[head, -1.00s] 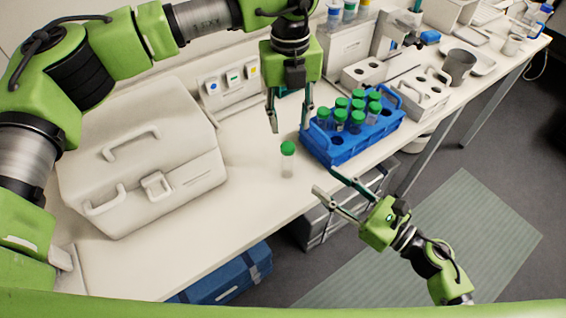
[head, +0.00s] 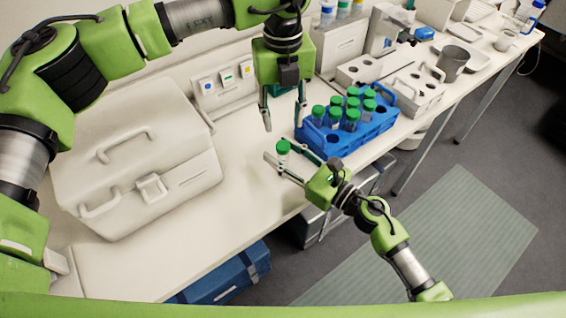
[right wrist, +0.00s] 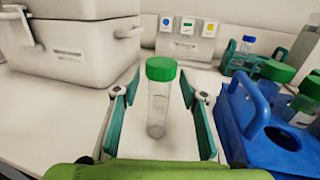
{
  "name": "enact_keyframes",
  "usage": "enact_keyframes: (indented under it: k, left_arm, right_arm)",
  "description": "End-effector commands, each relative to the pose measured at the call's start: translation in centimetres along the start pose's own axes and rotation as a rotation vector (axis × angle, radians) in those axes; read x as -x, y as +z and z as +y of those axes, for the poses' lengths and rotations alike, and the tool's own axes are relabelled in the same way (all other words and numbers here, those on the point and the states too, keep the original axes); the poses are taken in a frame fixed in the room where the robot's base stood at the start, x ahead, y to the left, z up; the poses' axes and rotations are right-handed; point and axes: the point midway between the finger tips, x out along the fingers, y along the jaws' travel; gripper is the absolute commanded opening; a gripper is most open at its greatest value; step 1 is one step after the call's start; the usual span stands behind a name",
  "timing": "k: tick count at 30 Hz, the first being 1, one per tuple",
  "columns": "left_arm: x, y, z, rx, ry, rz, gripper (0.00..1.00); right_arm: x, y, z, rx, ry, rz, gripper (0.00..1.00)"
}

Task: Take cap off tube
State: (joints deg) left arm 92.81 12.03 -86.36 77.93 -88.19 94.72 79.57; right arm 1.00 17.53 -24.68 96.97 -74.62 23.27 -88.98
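A clear tube (right wrist: 157,118) with a green cap (right wrist: 161,69) stands upright on the bench, near its front edge. The cap also shows in the head view (head: 283,146); there the tube's body is mostly hidden by my right gripper. My right gripper (right wrist: 160,97) is open, with one finger on each side of the tube and visible gaps to it. It also shows in the head view (head: 288,162). My left gripper (head: 284,116) is open and empty, pointing down above the bench behind the tube.
A blue rack (head: 341,150) with several green-capped tubes stands just right of the tube. A white case (head: 150,185) fills the left of the bench. A white rack (head: 415,95) and a grey cup (head: 453,63) stand farther right. Bench left of the tube is clear.

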Motion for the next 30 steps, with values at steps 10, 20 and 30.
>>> enact_keyframes:
  k: [10, 20, 30]
  left_arm:
    - [-0.01, -0.01, -0.01, 0.000, 0.000, 0.000, 0.37]
    - [-0.01, -0.01, -0.01, -0.034, 0.000, 0.000, 0.37]
    - [-0.02, -0.02, -0.04, -0.570, 0.000, 0.001, 0.37]
  right_arm:
    - [-0.13, 0.01, 0.00, 0.000, 0.000, 0.000, 0.21]
    - [-0.10, -0.01, -0.01, 0.000, 0.000, 0.000, 0.00]
    - [-0.09, -0.03, -0.02, 0.000, 0.000, 0.001, 0.00]
